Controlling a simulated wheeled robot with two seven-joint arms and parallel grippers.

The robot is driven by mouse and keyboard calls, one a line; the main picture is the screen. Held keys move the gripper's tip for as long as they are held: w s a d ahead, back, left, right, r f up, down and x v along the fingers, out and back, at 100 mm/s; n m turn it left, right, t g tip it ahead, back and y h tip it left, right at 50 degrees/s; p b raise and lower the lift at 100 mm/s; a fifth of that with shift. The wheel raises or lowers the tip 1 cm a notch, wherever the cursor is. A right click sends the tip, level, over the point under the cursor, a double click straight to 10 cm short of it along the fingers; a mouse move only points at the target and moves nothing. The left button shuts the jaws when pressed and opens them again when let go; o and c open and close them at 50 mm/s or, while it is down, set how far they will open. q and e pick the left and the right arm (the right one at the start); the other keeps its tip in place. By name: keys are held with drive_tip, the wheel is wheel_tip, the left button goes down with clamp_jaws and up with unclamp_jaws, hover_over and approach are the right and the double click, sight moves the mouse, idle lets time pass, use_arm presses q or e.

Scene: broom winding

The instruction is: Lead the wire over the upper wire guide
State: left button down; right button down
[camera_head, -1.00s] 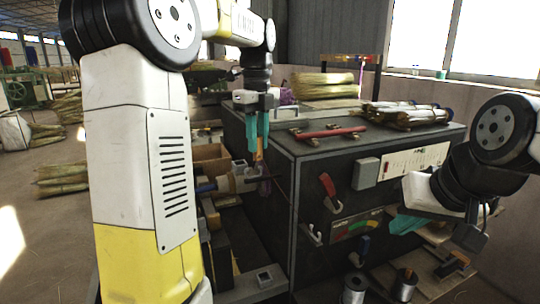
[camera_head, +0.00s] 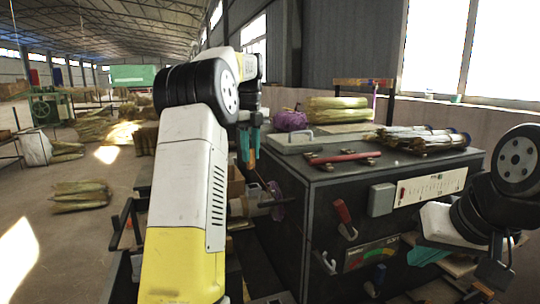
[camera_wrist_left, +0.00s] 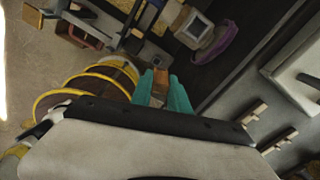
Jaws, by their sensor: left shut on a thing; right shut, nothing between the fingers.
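My left gripper (camera_head: 249,152) points down beside the left side of the dark machine box (camera_head: 345,215), with teal fingers. In the left wrist view its fingers (camera_wrist_left: 162,80) are shut on a small orange-brown piece (camera_wrist_left: 161,79); whether this is the wire's end I cannot tell. Below the gripper in the head view is a winding head with a purple disc (camera_head: 277,201); the disc also shows in the left wrist view (camera_wrist_left: 212,46). My right gripper (camera_head: 428,257) is shut and empty at the box's right front, partly hidden by its arm. I cannot make out the wire or the upper wire guide.
A red-handled lever (camera_head: 343,212) and a grey switch box (camera_head: 381,199) stick out from the front. Broom bundles (camera_head: 425,139) and a red tool (camera_head: 344,157) lie on top. A yellow-rimmed spool (camera_wrist_left: 85,88) shows below my left gripper.

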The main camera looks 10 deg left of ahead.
use_arm(q)
wheel_tip(320, 180, down, 7)
idle(0.5)
